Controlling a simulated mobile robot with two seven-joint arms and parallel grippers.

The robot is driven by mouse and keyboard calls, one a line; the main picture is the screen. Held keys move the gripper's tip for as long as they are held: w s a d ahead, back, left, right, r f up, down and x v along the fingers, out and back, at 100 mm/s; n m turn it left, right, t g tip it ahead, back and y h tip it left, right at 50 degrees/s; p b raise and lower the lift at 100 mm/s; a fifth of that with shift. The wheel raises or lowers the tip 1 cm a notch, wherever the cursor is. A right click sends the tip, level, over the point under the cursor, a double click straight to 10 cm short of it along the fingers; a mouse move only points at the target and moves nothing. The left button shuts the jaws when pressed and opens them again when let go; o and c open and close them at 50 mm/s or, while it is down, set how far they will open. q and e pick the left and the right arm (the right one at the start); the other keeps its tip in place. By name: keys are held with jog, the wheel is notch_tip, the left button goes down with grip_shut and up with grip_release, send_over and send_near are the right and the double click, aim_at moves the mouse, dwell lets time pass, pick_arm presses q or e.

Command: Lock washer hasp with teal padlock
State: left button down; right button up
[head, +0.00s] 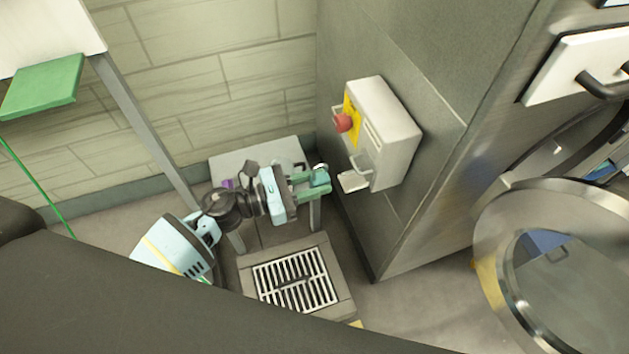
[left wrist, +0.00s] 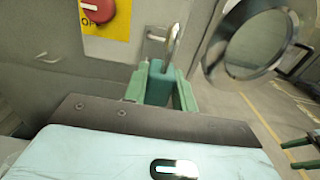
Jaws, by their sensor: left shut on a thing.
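My left gripper (head: 310,184) is shut on the teal padlock (head: 321,176) and holds it in the air, left of the grey-white switch box (head: 394,135). In the left wrist view the padlock body (left wrist: 160,82) sits between the green fingers of the left gripper (left wrist: 161,88), its metal shackle (left wrist: 174,46) pointing up. A metal hasp (head: 362,163) is on the box's front, below the red knob. It also shows in the left wrist view (left wrist: 155,42), just left of the shackle. The head view shows a gap between padlock and box. My right gripper (left wrist: 299,154) shows two separated fingers.
The red knob (head: 344,122) on its yellow plate is above the hasp. The washer's round door (head: 488,232) stands open at right. A low grey table (head: 238,160) is behind my left arm, and a floor drain grate (head: 296,281) lies below.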

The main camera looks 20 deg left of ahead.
pick_arm(q)
jog(key=shift+b+x, duration=0.6)
jog(key=shift+x, duration=3.15)
pick_arm(e)
jog(key=shift+s+f, duration=0.4)
jog(key=shift+f, duration=0.3)
pick_arm(q)
jog(key=shift+f+b, duration=0.15)
jog(key=shift+b, duration=0.15)
pick_arm(e)
jog(key=shift+s+f+g, duration=0.1)
jog(key=shift+f+g, duration=0.15)
jog(key=shift+g, duration=0.05)
pick_arm(q)
jog(key=c, duration=1.1)
grip_release()
jog(key=shift+o, duration=0.7)
jog(key=o, duration=0.5)
jog(key=shift+o, duration=0.2)
jog(key=shift+v, duration=3.55)
pick_arm(e)
jog(key=shift+s+f, duration=0.15)
jog(key=shift+f, duration=0.15)
